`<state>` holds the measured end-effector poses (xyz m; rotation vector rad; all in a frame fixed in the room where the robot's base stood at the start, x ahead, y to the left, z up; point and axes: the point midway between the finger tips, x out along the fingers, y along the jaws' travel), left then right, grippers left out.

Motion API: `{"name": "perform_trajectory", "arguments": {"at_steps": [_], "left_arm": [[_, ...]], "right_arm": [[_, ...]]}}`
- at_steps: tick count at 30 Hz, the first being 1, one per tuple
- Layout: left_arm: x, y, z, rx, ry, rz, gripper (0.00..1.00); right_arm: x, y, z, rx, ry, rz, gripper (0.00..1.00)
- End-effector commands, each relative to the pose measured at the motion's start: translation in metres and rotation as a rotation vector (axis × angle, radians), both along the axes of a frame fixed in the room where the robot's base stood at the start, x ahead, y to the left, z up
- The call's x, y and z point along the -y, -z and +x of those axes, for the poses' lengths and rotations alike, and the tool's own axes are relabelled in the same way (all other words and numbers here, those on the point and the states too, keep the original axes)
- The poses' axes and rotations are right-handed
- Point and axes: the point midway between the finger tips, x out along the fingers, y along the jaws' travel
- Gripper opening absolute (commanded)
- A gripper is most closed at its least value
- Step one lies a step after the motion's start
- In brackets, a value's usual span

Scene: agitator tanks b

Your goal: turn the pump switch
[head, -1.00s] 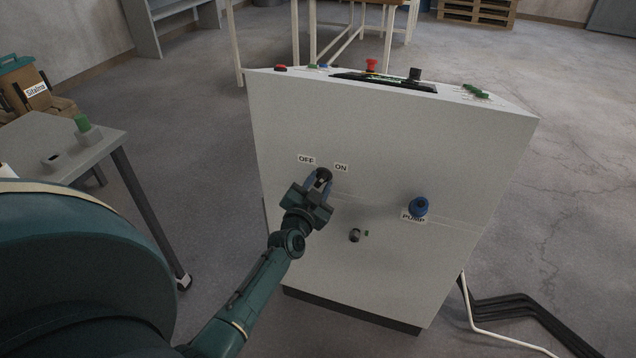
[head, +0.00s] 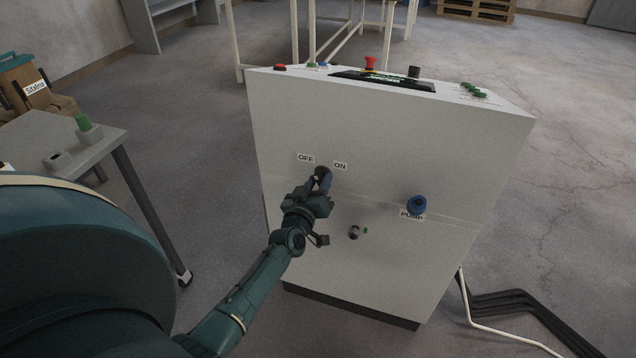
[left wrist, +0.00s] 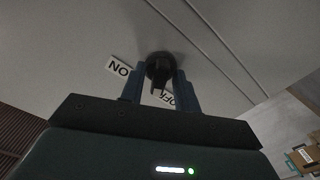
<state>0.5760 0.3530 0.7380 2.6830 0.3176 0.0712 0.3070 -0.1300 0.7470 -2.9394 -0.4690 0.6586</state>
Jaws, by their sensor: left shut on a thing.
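The black rotary switch (head: 322,172) is on the front of the white cabinet (head: 375,140), below the OFF label (head: 306,158) and the ON label (head: 340,166). My left gripper (head: 321,183) is at this switch, wrist rolled over. In the left wrist view the two blue fingers (left wrist: 158,82) are shut on either side of the black knob (left wrist: 158,66). The ON label (left wrist: 119,68) is left of it and the OFF label (left wrist: 166,97) is partly hidden below it. The fingers hide part of the switch, so I cannot tell its exact setting. My right gripper is not in view.
A small dark knob (head: 354,233) with a green light (head: 365,231) is below. Black cables (head: 510,305) lie on the floor at right. A grey table (head: 75,140) stands at left.

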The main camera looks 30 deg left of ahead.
Motion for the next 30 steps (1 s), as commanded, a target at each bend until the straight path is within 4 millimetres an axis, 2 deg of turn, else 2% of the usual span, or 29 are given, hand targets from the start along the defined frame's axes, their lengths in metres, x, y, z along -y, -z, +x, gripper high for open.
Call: {"name": "perform_trajectory", "arguments": {"at_steps": [13, 30], "left_arm": [[0.0005, 0.0005, -0.0004, 0.067, 0.000, -0.281, 0.09], [0.0006, 0.0002, -0.0004, 0.083, -0.001, -0.352, 0.09]], "right_arm": [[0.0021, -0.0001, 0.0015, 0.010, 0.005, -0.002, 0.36], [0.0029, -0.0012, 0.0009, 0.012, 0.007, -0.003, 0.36]]}}
